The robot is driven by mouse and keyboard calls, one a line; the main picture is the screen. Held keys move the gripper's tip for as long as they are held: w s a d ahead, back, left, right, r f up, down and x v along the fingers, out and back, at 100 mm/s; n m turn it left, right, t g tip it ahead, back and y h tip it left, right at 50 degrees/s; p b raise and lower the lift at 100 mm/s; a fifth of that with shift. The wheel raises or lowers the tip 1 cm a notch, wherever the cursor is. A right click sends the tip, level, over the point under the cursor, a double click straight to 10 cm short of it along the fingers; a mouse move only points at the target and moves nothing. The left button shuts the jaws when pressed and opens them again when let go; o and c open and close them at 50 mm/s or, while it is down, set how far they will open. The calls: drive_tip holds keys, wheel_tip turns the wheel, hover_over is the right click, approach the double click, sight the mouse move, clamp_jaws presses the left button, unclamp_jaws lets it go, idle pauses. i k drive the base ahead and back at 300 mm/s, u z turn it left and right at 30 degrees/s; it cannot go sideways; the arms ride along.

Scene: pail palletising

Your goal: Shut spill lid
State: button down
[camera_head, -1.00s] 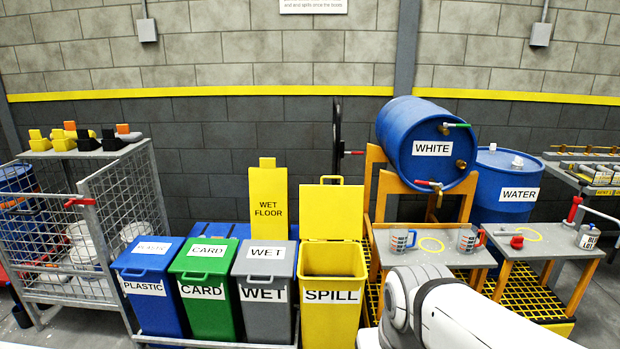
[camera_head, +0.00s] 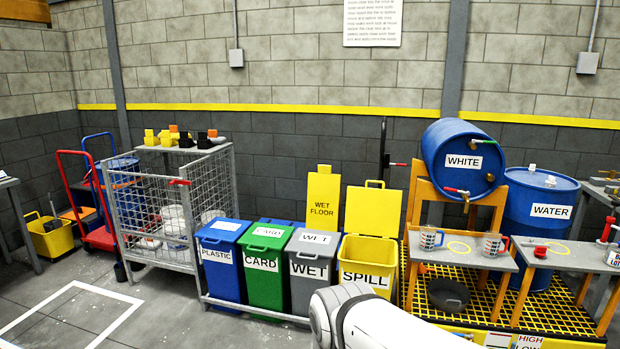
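The yellow spill bin (camera_head: 368,260) stands at the right end of the row of bins, with a SPILL label on its front. Its yellow lid (camera_head: 373,211) is open, standing upright at the back of the bin with its handle at the top. Part of my white arm shows at the bottom, in front of the bins and overlapping the bin's lower front. My gripper is out of view.
Grey WET (camera_head: 311,262), green CARD (camera_head: 264,268) and blue PLASTIC (camera_head: 219,262) bins stand left of it, lids shut. A wet floor sign (camera_head: 323,197) stands behind. A drum stand with a yellow grating (camera_head: 500,308) is at right.

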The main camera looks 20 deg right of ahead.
sight(370, 211)
drive_tip(key=z, duration=0.35)
drive_tip(key=i, duration=1.4)
drive_tip(key=z, duration=0.65)
drive_tip(key=i, duration=2.05)
drive_tip(key=z, duration=0.1)
